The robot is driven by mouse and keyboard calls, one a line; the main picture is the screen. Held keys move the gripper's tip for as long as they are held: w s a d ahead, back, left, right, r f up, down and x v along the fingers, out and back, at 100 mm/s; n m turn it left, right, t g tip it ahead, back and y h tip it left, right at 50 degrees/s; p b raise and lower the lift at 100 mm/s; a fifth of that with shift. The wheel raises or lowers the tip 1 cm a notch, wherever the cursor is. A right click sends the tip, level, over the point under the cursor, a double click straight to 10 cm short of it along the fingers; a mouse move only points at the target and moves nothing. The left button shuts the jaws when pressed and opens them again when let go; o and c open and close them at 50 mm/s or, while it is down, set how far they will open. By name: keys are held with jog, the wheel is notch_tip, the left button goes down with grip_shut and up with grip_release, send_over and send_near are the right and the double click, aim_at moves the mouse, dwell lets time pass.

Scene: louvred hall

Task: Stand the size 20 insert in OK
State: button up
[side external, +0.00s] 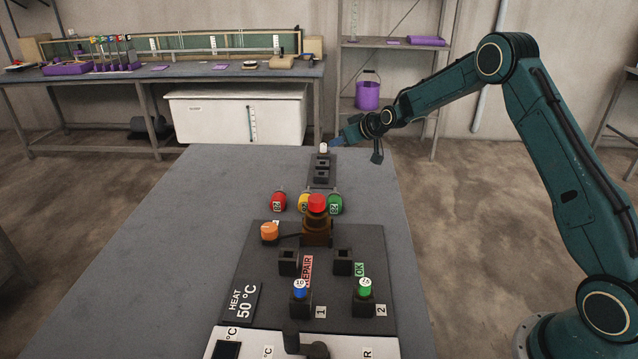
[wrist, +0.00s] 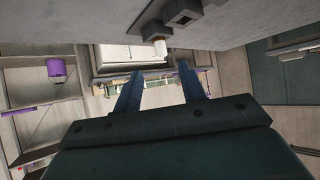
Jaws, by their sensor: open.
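In the side view a small white insert (side external: 323,147) stands upright at the far end of a dark block rack (side external: 321,172); no size number is readable on it. My gripper (side external: 336,143) is open just right of it. In the wrist view the white insert (wrist: 160,48) is just beyond and between the fingertips of my gripper (wrist: 159,73), with nothing held. The OK socket (side external: 343,261) on the dark panel looks empty. A green-topped insert (side external: 365,289) stands in socket 2; its number is hard to read. A blue-topped insert (side external: 300,291) marked 10 stands in socket 1.
The REPAIR socket (side external: 288,262) looks empty. A brown device with a red top (side external: 317,204) stands behind the panel's sockets, near red (side external: 278,202) and green (side external: 336,203) pieces. An orange knob (side external: 269,232) is left. The table's left side (side external: 180,240) is clear.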

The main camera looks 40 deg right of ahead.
aim_at(324, 145)
jog(key=shift+w, duration=0.1)
jog(key=shift+x, duration=4.9)
jog(key=c, duration=0.9)
jog(key=shift+f, duration=0.1)
